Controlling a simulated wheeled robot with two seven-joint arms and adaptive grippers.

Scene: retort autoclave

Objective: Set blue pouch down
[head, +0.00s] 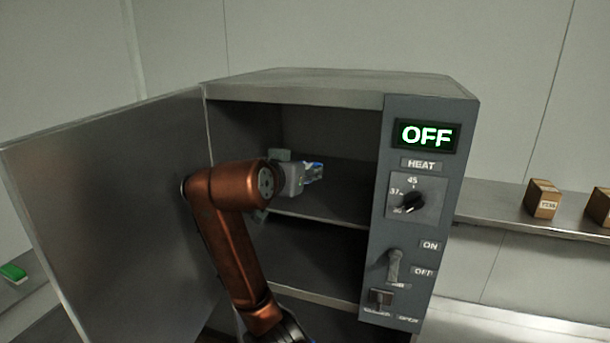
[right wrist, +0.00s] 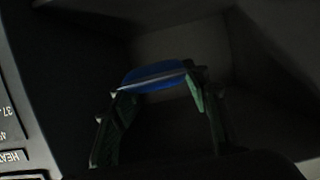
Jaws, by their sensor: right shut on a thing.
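The blue pouch (right wrist: 155,73) lies across the fingertips of my right gripper (right wrist: 157,88) in the right wrist view. My right gripper is shut on it. In the head view my right gripper (head: 314,173) is inside the open autoclave (head: 330,83), above its middle shelf (head: 335,222). Only a small bit of blue shows there at the fingers. The gap between pouch and shelf cannot be judged. My left gripper is not in view.
The autoclave door (head: 110,210) stands open to the left. A control panel (head: 415,210) on the right reads OFF. A side shelf (head: 500,213) holds small brown boxes (head: 542,198). A green item (head: 13,273) lies far left. The visible middle shelf looks bare.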

